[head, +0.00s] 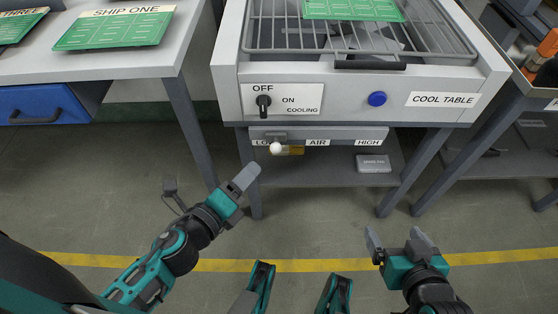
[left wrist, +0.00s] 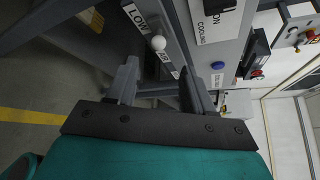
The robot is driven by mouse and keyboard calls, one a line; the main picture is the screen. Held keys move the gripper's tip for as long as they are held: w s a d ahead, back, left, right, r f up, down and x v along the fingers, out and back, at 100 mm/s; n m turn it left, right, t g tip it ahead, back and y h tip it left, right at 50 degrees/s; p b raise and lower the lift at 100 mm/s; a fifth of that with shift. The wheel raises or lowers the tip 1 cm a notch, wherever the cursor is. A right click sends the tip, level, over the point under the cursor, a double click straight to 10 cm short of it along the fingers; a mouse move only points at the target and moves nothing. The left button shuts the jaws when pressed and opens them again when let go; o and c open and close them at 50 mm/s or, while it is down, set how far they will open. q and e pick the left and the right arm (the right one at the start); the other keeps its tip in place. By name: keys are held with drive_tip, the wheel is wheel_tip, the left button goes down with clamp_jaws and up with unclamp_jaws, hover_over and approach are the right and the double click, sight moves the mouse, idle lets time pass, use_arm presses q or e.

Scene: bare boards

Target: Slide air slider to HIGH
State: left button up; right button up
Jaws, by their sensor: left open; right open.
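The air slider's round white knob (head: 276,148) is near the LOW end of the grey slider panel (head: 345,132) under the cool table's front. The panel reads LOW, AIR and HIGH from left to right; the L-O label is partly covered by the knob. My left gripper (head: 246,178) is open and empty, below and left of the knob, apart from it. In the left wrist view the knob (left wrist: 158,43) shows ahead, between the directions of the two fingers (left wrist: 160,88). My right gripper (head: 392,240) is open and empty, low at the right over the floor.
Above the slider are a black OFF/ON cooling switch (head: 263,101) and a blue button (head: 377,99) on the cool table (head: 330,78). A grey box (head: 373,163) lies on the lower shelf. Table legs stand either side. The floor in front is clear.

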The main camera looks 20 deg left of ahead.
sight(273, 150)
use_arm(q)
drive_tip(key=shift+m, duration=0.4)
drive_tip(key=x, duration=1.2)
drive_tip(key=shift+w+d+f, duration=0.25)
drive_tip(key=shift+d+f, duration=0.05)
drive_tip(key=shift+d, duration=0.15)
clamp_jaws()
drive_tip(key=shift+a+r, duration=0.1)
